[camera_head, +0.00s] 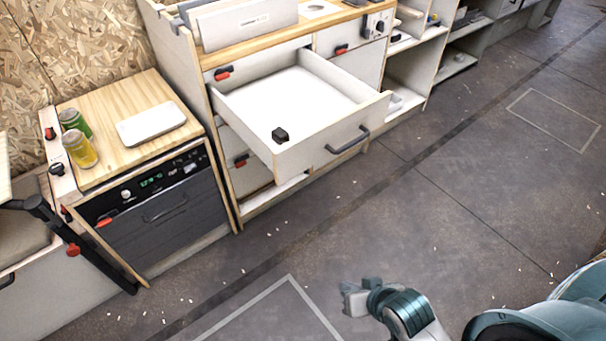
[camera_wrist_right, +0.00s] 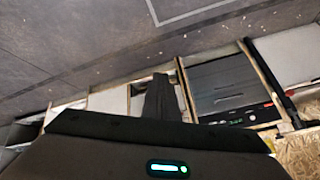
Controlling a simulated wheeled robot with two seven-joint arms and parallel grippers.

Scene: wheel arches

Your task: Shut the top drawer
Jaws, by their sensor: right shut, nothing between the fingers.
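The top drawer (camera_head: 315,143) of the white cabinet is pulled far out in the head view. Its front panel carries a dark bar handle (camera_head: 348,140), and a small black object (camera_head: 280,135) lies inside. My right gripper (camera_head: 347,297) is shut and empty over the floor, in front of and below the drawer, well apart from it. In the right wrist view the dark gripper body fills the lower part, and its fingers (camera_wrist_right: 160,98) point toward the cabinets. My left gripper is not in view.
Open shelves (camera_head: 405,75) stand to the right. The floor before the drawer is clear apart from small white scraps.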

